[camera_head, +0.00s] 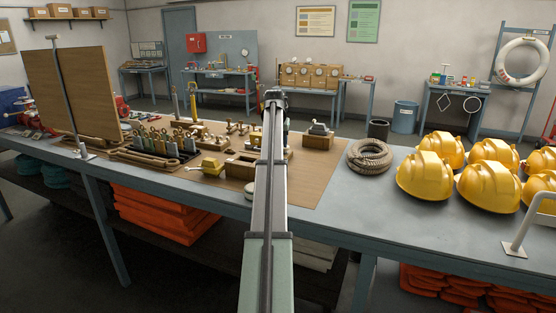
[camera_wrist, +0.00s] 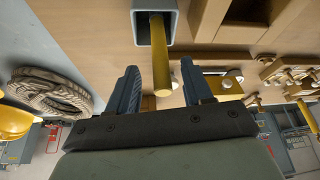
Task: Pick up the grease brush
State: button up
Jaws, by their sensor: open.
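In the wrist view my gripper (camera_wrist: 160,66) is open, its two blue-grey fingers apart. A flat yellow-brown handle (camera_wrist: 158,40) rises from a grey square holder (camera_wrist: 137,22) and shows between the fingers. One of these may be the grease brush; no bristles show, so I cannot tell which. Whether either touches a finger is unclear. In the head view my arm covers this spot and my fingers are hidden.
A rope coil (camera_head: 370,157) and yellow helmets (camera_head: 426,176) lie right of my arm on the grey bench (camera_head: 345,215). Dark and brass pieces (camera_head: 168,143) crowd the brown board to the left. A wooden panel (camera_head: 73,83) stands at far left.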

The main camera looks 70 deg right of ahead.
jog(key=x, duration=0.4)
jog(key=shift+w+f, duration=0.1)
jog(key=shift+c, duration=0.2)
grip_shut()
